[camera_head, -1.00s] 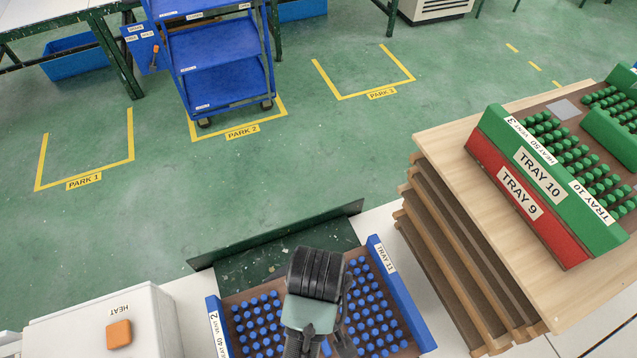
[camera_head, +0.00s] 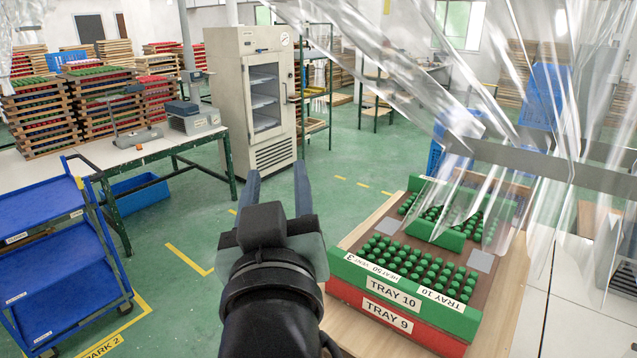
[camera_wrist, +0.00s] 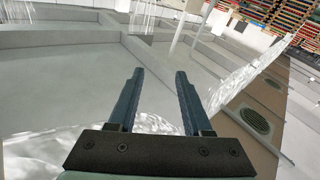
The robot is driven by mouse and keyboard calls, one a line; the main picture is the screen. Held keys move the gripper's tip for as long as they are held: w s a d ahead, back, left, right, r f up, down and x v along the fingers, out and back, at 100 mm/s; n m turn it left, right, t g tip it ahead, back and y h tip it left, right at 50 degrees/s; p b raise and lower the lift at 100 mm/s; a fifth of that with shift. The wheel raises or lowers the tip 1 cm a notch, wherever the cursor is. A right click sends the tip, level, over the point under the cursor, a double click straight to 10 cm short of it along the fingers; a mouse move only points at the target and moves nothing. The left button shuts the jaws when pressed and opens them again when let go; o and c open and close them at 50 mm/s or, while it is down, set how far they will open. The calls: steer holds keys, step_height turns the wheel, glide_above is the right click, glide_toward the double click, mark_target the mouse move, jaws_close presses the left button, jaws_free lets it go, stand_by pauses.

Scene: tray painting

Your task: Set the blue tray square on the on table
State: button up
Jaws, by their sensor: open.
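The blue tray with blue pegs is not in either current view. My gripper (camera_head: 277,180) is raised in the middle of the head view, its two dark blue fingers pointing up in the picture, apart and with nothing between them. The wrist view also shows the open, empty gripper (camera_wrist: 160,75), with pale walls and ceiling parts beyond it. The table where the blue tray stood a second ago is out of view.
Green TRAY 10 (camera_head: 392,293) sits on red TRAY 9 (camera_head: 385,319) on a wooden stack to the right. A clear strip curtain (camera_head: 590,130) hangs at right. A blue trolley (camera_head: 60,260) stands left. A cabinet (camera_head: 240,90) stands behind. Green floor is open between.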

steer(key=s+d+r+m+t, duration=0.1)
steer(key=s+r+t, duration=0.3)
steer(key=r, duration=0.6)
steer(key=s+d+r+m+t+h, duration=0.1)
steer(key=s+d+r+m+t, duration=0.1)
steer(key=s+r, duration=0.5)
step_height(320, 180, up, 3)
steer(key=shift+d+f+t+h, duration=0.15)
steer(key=shift+d+t+h, duration=0.15)
steer(key=shift+d+t, duration=0.55)
steer(key=shift+s+a, duration=0.1)
steer(key=shift+a, duration=0.05)
step_height(320, 180, down, 3)
steer(key=b, duration=0.2)
steer(key=shift+b, duration=0.4)
